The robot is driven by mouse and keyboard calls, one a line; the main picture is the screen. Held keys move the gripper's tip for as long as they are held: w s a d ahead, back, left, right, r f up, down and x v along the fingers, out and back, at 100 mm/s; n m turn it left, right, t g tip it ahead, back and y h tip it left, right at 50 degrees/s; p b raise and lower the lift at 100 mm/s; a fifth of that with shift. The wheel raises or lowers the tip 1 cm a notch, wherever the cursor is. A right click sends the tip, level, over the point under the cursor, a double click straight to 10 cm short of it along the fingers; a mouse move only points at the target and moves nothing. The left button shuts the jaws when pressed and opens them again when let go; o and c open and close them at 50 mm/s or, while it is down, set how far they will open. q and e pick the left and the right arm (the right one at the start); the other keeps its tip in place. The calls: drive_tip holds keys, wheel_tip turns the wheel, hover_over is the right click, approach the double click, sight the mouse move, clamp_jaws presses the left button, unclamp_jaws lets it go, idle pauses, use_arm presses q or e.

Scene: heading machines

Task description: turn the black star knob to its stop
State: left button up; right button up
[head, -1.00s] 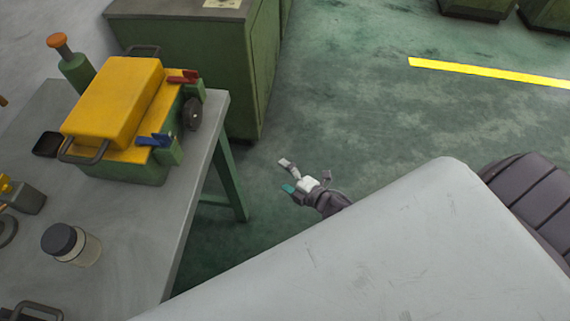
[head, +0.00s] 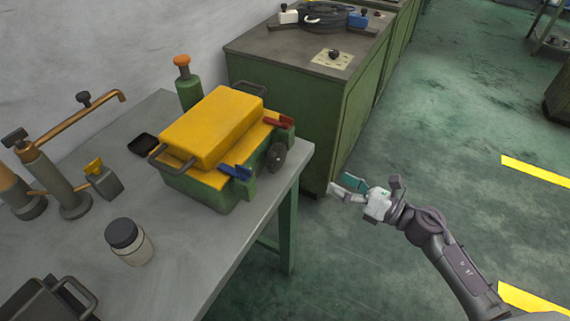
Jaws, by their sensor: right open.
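A dark, round, lobed knob (head: 277,157) is on the right-hand side of the green box with a yellow lid (head: 214,126) on the grey table. A second, small black knob (head: 333,54) sits on a beige plate on top of the green cabinet. I cannot tell for sure which of the two is the star knob. My right gripper (head: 344,186) is open and empty, over the floor to the right of the table and apart from both knobs. My left gripper is not in view.
The box has blue (head: 237,172) and red (head: 280,120) levers near the lobed knob. A dark-lidded jar (head: 130,242) and a copper-piped fitting (head: 66,188) stand on the table (head: 226,250). The green cabinet (head: 351,112) stands behind.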

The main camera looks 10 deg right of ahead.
sight(281, 160)
drive_tip(key=w+a+r+n+p, duration=0.1)
drive_tip(key=w+a, duration=0.1)
drive_tip(key=a, duration=0.2)
drive_tip(key=w+a+r+n+g+p, duration=0.1)
drive_tip(key=w+a, duration=0.1)
drive_tip(key=a, duration=0.2)
drive_tip(key=w+a+r+n+y+p, duration=0.1)
drive_tip(key=a+n, duration=0.1)
drive_tip(key=a, duration=0.2)
drive_tip(key=shift+w+a+r+g, duration=0.15)
drive_tip(key=shift+w+a+g, duration=0.1)
drive_tip(key=shift+w+g, duration=0.15)
drive_tip(key=shift+w+a, duration=0.2)
drive_tip(key=shift+a, duration=0.15)
drive_tip(key=c, duration=1.2)
drive_tip(key=shift+o, duration=0.2)
